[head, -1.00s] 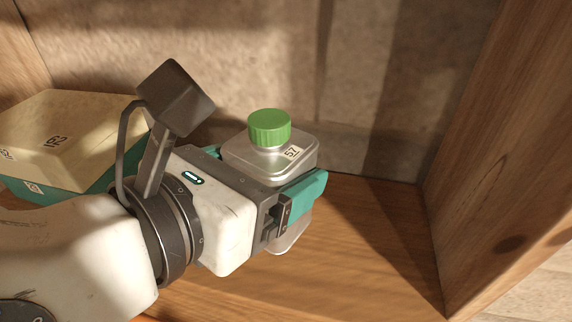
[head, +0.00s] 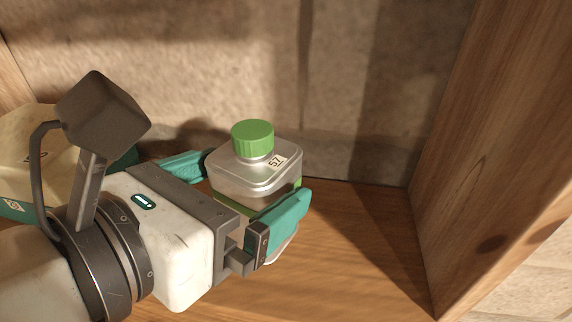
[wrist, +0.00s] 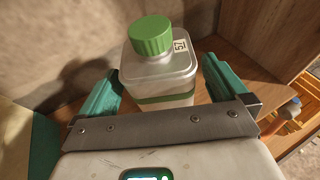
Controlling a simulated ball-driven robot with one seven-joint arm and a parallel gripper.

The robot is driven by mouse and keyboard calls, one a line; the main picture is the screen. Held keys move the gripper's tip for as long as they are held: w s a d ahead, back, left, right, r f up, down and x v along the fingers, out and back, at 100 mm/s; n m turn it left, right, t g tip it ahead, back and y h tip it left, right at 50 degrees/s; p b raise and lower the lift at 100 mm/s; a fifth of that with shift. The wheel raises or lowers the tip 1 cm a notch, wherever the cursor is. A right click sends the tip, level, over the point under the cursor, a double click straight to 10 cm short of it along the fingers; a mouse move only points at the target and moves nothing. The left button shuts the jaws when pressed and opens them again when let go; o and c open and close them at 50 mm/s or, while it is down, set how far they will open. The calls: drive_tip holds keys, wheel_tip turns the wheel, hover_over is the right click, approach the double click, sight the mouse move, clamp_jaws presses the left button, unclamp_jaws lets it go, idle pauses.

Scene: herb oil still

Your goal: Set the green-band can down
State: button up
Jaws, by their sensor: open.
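The green-band can (head: 258,172) is a silver metal can with a green screw cap, a green band and a label reading 57. It stands upright on the wooden shelf (head: 350,235). In the wrist view the can (wrist: 160,72) is between the two teal fingers, with gaps beside it. My gripper (head: 240,190) is open around the can's near part, its fingers apart from each other. The can's lower front is partly hidden behind the near finger in the head view.
A cream and teal box (head: 30,165) stands to the left, partly behind my arm. A wooden side panel (head: 485,150) rises on the right, and a stone-like wall is behind. Bare shelf lies between can and panel. The wrist view shows an orange crate (wrist: 292,125) at lower right.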

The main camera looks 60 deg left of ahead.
drive_tip(key=v, duration=1)
